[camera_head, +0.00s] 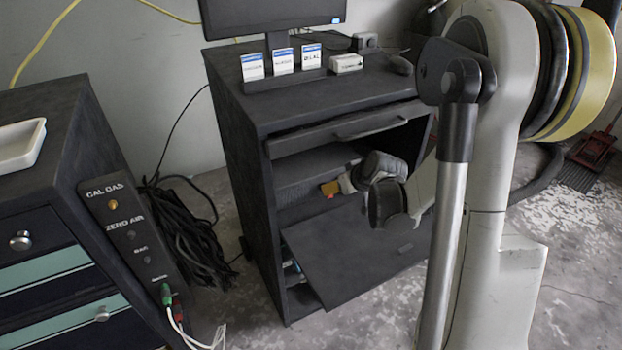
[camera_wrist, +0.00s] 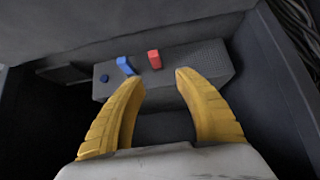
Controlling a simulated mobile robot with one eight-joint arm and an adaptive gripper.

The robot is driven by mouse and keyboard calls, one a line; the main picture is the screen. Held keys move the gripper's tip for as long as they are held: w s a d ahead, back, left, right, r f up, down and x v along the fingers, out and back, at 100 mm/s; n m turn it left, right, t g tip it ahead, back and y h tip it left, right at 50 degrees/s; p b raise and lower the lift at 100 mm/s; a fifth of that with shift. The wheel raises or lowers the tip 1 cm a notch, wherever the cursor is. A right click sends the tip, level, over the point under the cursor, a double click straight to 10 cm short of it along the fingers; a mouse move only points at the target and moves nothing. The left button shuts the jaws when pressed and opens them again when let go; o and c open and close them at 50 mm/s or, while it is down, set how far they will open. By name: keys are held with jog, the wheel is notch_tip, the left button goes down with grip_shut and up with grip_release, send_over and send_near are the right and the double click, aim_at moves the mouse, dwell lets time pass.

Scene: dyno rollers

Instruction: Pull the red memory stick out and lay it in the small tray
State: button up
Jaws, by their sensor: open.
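The red memory stick (camera_wrist: 154,59) stands out of a dark grey block (camera_wrist: 205,62) inside the cabinet. A blue stick (camera_wrist: 125,66) stands to its left. My gripper (camera_wrist: 158,77) is open, its two yellow fingers spread and empty. In the wrist view the red stick shows just past the fingertips, between them; I see no contact. In the head view my gripper (camera_head: 330,188) reaches into the cabinet's open bay, and the red stick is hidden there. A small white tray (camera_head: 38,132) lies on the left cabinet's top; it looks empty.
A small dark blue piece (camera_wrist: 104,78) is left of the blue stick. Bay walls stand close around my gripper. The drawer front (camera_head: 355,127) is above and a lowered door panel (camera_head: 350,250) below. Black cables (camera_head: 190,235) hang between the cabinets.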

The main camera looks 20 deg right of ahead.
jog(key=shift+w+d+f, duration=0.35)
jog(key=shift+w+f, duration=0.05)
jog(key=shift+f, duration=0.2)
jog(key=b+x, duration=0.3)
jog(key=x, duration=0.4)
jog(key=shift+f+b, duration=0.25)
jog(key=shift+b, duration=0.15)
jog(key=shift+b+x, duration=0.4)
jog(key=shift+x, duration=0.4)
jog(key=shift+w+r, duration=0.1)
jog(key=shift+r, duration=0.05)
grip_shut()
